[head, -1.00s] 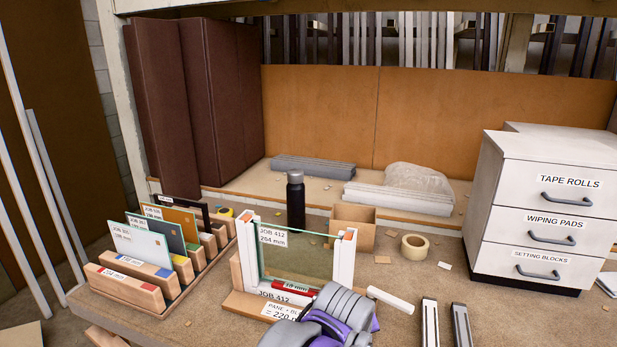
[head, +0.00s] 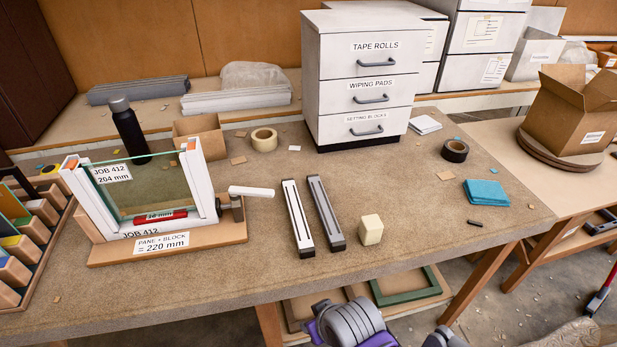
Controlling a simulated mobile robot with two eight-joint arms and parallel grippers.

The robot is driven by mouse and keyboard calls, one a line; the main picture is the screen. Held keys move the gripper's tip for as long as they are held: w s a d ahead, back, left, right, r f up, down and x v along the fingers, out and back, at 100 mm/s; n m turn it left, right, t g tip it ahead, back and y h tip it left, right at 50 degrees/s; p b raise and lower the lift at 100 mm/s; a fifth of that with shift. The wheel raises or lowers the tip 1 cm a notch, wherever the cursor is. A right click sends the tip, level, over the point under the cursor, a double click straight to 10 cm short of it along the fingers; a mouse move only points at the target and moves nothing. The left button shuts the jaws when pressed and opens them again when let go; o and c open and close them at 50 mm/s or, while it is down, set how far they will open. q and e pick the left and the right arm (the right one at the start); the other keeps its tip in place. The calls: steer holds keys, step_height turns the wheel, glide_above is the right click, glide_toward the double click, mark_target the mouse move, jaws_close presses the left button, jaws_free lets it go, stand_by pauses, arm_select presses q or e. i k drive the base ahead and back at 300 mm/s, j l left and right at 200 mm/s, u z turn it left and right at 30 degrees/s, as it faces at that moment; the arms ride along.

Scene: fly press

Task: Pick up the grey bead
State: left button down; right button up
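The grey bead (head: 327,213) is a long, narrow bar with dark ends, lying flat on the brown bench in the head view. A similar white bead (head: 298,216) lies just left of it, with a narrow gap between them. A cream block (head: 371,230) stands to the right of the grey bead. Nothing touches or covers the grey bead. Grey and purple parts of my arm (head: 350,325) show at the bottom edge, below the bench front and well apart from the bead. I see no fingertips of either gripper.
A framed glass pane (head: 145,187) stands on a wooden base at left, with a white-handled lever beside it. A white drawer unit (head: 362,82) stands behind the beads.

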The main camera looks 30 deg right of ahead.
mark_target(334, 237)
steer(key=z, duration=1.15)
